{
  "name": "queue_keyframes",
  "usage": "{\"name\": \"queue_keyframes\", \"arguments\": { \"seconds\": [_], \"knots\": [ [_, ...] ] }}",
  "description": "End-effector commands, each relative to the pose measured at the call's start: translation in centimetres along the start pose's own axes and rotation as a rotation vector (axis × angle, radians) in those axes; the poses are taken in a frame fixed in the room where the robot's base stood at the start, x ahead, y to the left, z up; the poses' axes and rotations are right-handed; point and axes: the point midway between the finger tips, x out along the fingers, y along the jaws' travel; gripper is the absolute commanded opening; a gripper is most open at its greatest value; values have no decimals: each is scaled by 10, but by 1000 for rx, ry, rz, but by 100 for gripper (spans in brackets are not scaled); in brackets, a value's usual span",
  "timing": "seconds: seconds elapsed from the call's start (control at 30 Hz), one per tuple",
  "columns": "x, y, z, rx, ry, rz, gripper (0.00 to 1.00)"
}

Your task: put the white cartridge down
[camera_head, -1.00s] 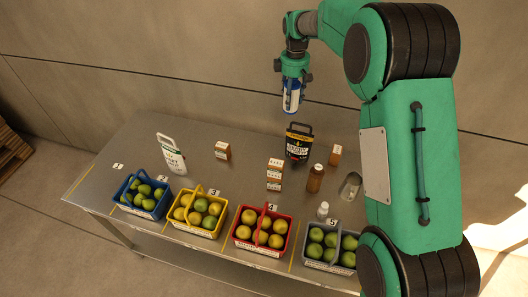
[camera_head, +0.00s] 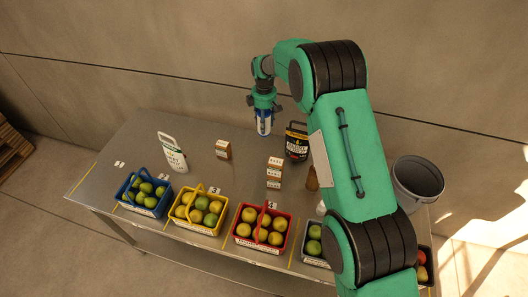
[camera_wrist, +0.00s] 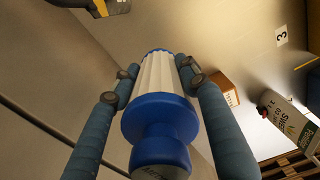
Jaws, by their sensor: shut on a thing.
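My gripper (camera_head: 264,110) is shut on the white cartridge (camera_head: 264,124), which has blue ends and hangs upright, apart from the table as far as I can tell. In the wrist view the cartridge (camera_wrist: 158,85) shows its ribbed white body and blue collar between the two fingers of my gripper (camera_wrist: 158,78). The grey metal table (camera_head: 130,145) lies below, with a bare stretch of its back half under and left of the cartridge.
Blue (camera_head: 134,206), yellow (camera_head: 183,221) and red (camera_head: 246,242) fruit baskets line the front. A grey bucket (camera_head: 433,180) is at right.

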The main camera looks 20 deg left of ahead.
Motion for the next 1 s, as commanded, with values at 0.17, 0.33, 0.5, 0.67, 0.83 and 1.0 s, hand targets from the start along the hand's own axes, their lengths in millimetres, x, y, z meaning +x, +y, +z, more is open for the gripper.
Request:
{"name": "queue_keyframes", "arguments": {
  "seconds": [0.17, 0.33, 0.5, 0.67, 0.83, 1.0],
  "knots": [
    [25, 1, -1, 0, 1, 3, 11],
    [32, 1, 0, 0, 1, 3, 11],
    [32, 1, 0, 0, 1, 3, 11],
    [34, 1, 0, 0, 1, 2, 11],
    [48, 0, 0, 0, 0, 0, 11],
    [73, 0, 0, 0, 0, -1, 11]
  ]
}}
